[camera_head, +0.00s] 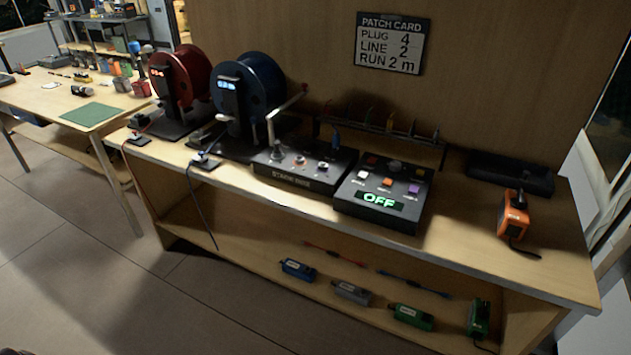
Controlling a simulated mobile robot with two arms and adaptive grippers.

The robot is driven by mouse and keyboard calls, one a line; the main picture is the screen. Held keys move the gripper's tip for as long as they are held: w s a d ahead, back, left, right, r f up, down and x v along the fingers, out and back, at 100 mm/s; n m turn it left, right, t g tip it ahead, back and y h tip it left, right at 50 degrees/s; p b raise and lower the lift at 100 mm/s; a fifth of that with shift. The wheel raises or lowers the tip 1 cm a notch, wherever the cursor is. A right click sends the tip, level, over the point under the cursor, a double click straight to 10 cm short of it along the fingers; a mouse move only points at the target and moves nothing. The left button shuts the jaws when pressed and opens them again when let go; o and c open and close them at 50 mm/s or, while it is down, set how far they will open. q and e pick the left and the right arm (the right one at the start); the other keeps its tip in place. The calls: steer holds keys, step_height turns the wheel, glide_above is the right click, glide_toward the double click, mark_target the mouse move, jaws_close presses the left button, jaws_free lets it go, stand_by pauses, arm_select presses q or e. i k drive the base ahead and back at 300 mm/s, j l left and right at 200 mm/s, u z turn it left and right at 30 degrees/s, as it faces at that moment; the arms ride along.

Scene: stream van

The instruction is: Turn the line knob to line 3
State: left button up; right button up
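A black control box (384,192) with a green "OFF" display (379,199) sits on the bench. A dark round knob (395,165) is at its back, among red, white, orange and purple buttons. A second black box (303,174) to its left carries several small light-coloured controls (300,160). I cannot read which control is the line knob or where it points. The patch card (393,43) on the wall reads plug 4, line 2, run 2 m. Neither of my grippers is in view.
A red reel (181,75) and a blue reel (261,87) with a crank stand on the left. A row of upright plugs (390,128) is behind the boxes. An orange device (513,213) and a black tray (510,174) are on the right. Coloured modules (352,293) lie on the lower shelf.

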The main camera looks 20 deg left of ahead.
mark_target(396, 166)
steer(key=i+l+u, duration=0.5)
steer(key=l+u, duration=0.2)
steer(key=i+l+u, duration=0.3)
steer(key=l+u, duration=0.35)
steer(key=l, duration=0.15)
steer(key=i+l, duration=0.1)
steer(key=l, duration=0.25)
steer(key=i+l, duration=0.1)
steer(key=l, duration=0.3)
